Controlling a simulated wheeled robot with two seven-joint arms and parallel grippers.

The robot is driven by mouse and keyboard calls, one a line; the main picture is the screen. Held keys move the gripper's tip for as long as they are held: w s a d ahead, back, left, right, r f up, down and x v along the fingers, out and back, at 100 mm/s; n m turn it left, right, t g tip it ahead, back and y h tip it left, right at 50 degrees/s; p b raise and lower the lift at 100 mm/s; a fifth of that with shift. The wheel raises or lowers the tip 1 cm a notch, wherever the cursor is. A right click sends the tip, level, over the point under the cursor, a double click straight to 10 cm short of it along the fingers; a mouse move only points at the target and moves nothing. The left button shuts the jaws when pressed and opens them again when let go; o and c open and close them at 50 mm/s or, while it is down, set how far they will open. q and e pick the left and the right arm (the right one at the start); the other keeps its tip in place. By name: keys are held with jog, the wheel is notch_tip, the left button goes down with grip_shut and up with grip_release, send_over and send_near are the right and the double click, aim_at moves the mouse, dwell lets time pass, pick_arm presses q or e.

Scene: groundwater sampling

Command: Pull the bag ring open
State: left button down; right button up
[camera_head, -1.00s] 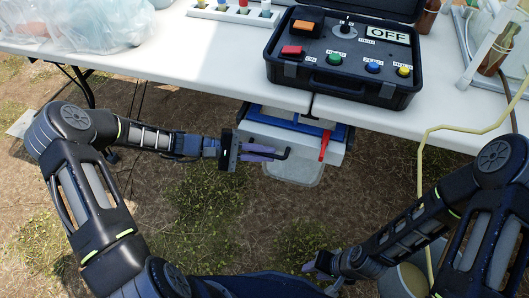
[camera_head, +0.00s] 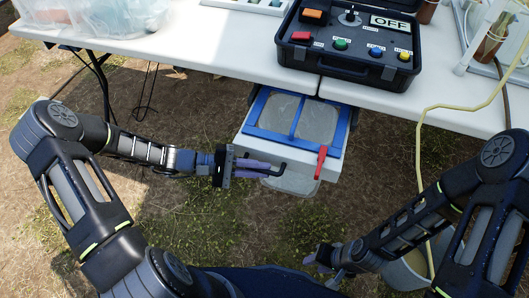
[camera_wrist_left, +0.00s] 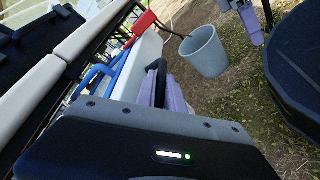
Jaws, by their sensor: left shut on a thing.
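A white box (camera_head: 246,153) with a blue frame (camera_head: 294,122) and clear panels on top sticks out from under the table. A red lever (camera_head: 321,162) sits at its front right. My left gripper (camera_head: 262,170) is at the box's front, its purple fingers shut on a black bar handle (camera_head: 282,168). In the left wrist view this handle (camera_wrist_left: 158,72) rises between the fingers, beside the box's white side (camera_wrist_left: 141,66). My right gripper (camera_head: 318,258) is low at the bottom, away from the box; its jaw opening is unclear. I cannot make out a separate bag ring.
A black control case (camera_head: 345,68) with coloured buttons and an OFF sign stands on the white table (camera_head: 190,48). A grey bucket (camera_head: 405,275) stands on the ground at lower right, with a yellow hose (camera_head: 419,165) nearby. Grass and dirt lie open below the box.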

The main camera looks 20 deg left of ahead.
pick_arm(q)
jog(key=s+a+p, duration=0.1)
jog(key=s+p, duration=0.2)
jog(key=s, duration=1.2)
jog(key=shift+s, duration=0.25)
jog(key=c, duration=1.5)
grip_release()
jog(key=shift+o, duration=0.2)
jog(key=v, duration=0.8)
jog(key=shift+d, duration=0.1)
